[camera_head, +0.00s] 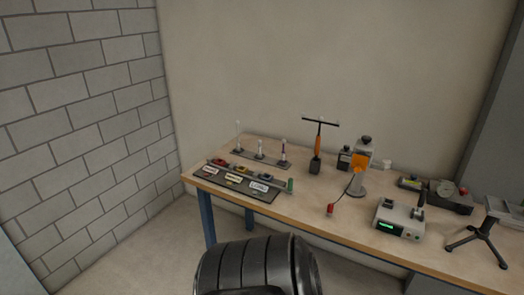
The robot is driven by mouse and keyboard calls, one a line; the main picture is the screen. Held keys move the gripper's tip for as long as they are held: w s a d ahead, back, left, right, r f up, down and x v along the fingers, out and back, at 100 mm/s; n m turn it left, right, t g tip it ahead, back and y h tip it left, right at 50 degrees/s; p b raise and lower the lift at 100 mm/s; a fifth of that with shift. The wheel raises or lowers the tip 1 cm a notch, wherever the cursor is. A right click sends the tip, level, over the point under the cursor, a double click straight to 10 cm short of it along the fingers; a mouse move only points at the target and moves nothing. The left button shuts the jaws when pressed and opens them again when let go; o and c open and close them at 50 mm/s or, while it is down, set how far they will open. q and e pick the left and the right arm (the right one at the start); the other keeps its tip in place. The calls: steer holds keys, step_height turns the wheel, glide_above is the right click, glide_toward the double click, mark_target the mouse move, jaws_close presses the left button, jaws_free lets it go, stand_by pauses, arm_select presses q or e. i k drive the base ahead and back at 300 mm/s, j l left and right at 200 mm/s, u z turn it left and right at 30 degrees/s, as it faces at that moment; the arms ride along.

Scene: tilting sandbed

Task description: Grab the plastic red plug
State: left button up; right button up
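A small red plug (330,209) is on the wooden table near its front edge, in the middle of the head view. A thin dark cable appears to run from it up to a grey stand with an orange part (360,162). The plug is too small to tell its exact shape or whether it is plastic. Neither of my grippers is in view, and nothing is seen holding the plug.
The wooden table (310,222) has blue legs. A dark tray with labels (235,180) and a green piece (290,185) lie left. A black-and-orange T-handled tool (318,145) stands behind. A grey device with green display (400,220) stands right. Bare tabletop lies around the plug.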

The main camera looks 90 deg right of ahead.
mark_target(330, 207)
steer(key=z, duration=3.35)
